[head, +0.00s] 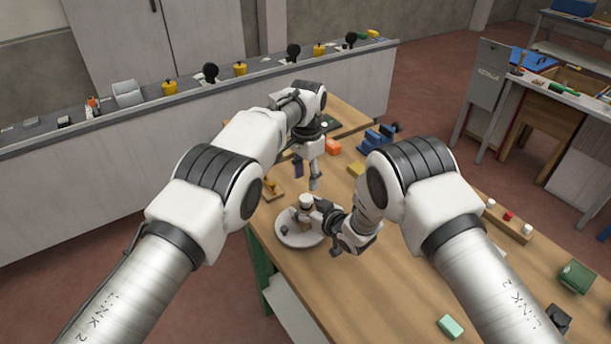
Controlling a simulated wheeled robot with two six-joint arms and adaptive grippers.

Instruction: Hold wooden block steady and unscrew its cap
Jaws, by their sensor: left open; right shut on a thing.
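A small wooden block (304,213) with a white cap (306,200) on top stands upright over a round white dish (290,239). Whether its base touches the dish is too small to tell. My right gripper (312,214) is shut on the block from the right side, and its fingers hide part of it. My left gripper (307,175) is open and points down, above and behind the cap. It is empty and apart from the cap.
The front middle is clear.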

